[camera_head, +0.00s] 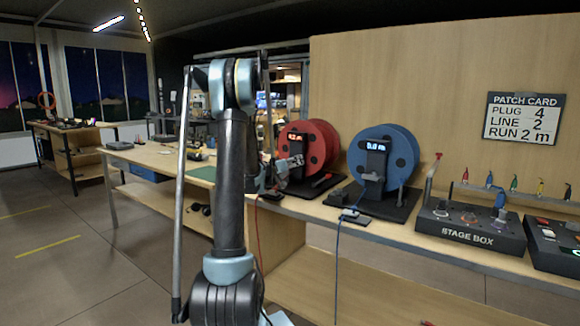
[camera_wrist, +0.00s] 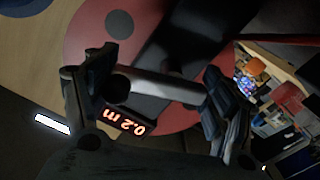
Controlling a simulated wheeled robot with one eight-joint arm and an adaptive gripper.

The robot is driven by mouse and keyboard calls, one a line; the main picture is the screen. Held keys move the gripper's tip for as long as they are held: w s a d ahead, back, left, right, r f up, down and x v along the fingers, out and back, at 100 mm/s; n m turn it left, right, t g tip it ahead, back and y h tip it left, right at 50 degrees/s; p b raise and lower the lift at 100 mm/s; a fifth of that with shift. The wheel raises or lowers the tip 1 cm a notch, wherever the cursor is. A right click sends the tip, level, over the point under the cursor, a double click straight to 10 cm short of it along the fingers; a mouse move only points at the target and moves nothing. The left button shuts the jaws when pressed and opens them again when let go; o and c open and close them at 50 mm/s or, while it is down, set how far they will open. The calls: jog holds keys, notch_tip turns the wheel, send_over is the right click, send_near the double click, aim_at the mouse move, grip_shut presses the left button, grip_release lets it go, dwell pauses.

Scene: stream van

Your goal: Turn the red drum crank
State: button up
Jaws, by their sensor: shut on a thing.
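The red drum (camera_head: 324,140) stands on a dark base on the wooden bench, left of the blue drum (camera_head: 400,150). Its display reads 0.2 m in the wrist view, where the red drum face (camera_wrist: 88,42) fills the upper left. My gripper (camera_head: 284,170) is at the front of the red drum. In the wrist view my gripper (camera_wrist: 150,88) has its fingers on either side of a grey cylindrical crank handle (camera_wrist: 158,84) and is shut on it. My arm and fingers hide part of the crank and the drum in the head view.
The blue drum's display reads 5.0 m. The stage box (camera_head: 470,228) stands further right, below hanging coloured plugs. A patch card (camera_head: 522,118) on the wall reads plug 4, line 2, run 2 m. A red cable and a blue cable (camera_head: 337,265) hang over the bench front.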

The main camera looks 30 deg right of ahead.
jog(key=shift+w, duration=0.15)
jog(key=shift+c, duration=0.2)
jog(key=o, duration=1.1)
jog(key=shift+a, duration=0.15)
jog(key=v, duration=1.2)
jog(key=shift+f, duration=0.1)
jog(key=shift+c, duration=0.7)
